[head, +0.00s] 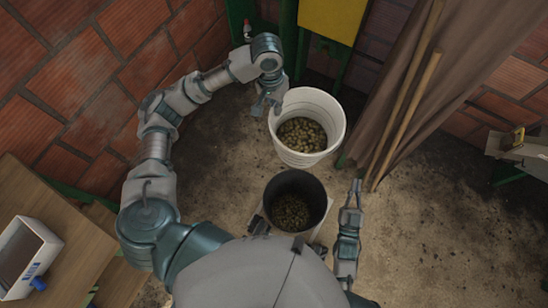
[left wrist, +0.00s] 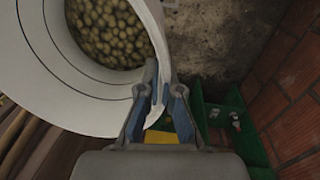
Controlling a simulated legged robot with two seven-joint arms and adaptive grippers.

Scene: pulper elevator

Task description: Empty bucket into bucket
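A white bucket (head: 297,158) stands on the floor, partly filled with small brownish-green fruits (head: 302,135). Nearer to me a black bucket (head: 318,192) stands upright with similar fruits inside. My left gripper (head: 267,108) is at the left rim of the white bucket. In the left wrist view the white bucket's rim (left wrist: 152,30) runs between the fingers of my left gripper (left wrist: 161,90); whether they press on it is unclear. My right gripper (head: 356,185) is right of the black bucket, apart from it; it is seen edge-on, so its opening is hidden.
A wooden table (head: 75,262) with a white box (head: 25,258) is at lower left. Wooden poles (head: 405,122) and a brown cloth (head: 392,62) stand right of the white bucket. A green frame with a yellow panel (head: 332,18) is behind.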

